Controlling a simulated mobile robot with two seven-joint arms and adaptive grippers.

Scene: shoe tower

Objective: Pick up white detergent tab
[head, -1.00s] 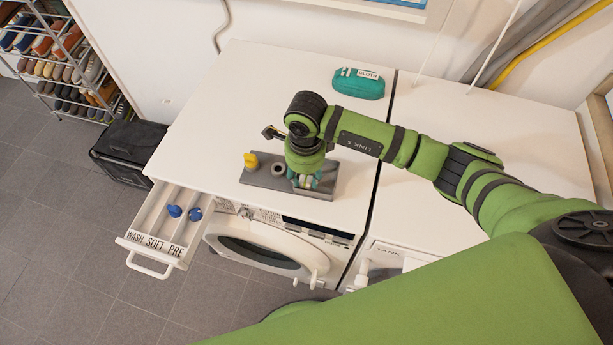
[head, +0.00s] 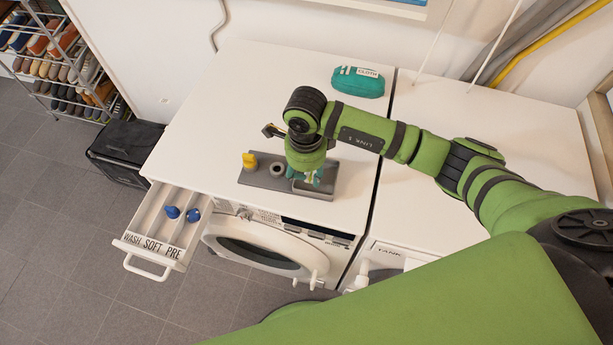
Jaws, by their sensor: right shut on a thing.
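A grey tray (head: 259,180) lies near the front of the left white machine's top. It holds a yellow piece (head: 250,161) at its left end and a grey ring-shaped piece (head: 278,170) in its middle. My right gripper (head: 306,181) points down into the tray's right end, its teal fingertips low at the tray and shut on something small. The white detergent tab is there between the fingers, mostly hidden by the gripper and wrist. My left gripper is not in view.
An open drawer (head: 139,248) marked WASH, SOFT, PRE sticks out at the front left, with two blue pieces (head: 172,212) in it. The machine top left of the tray is clear.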

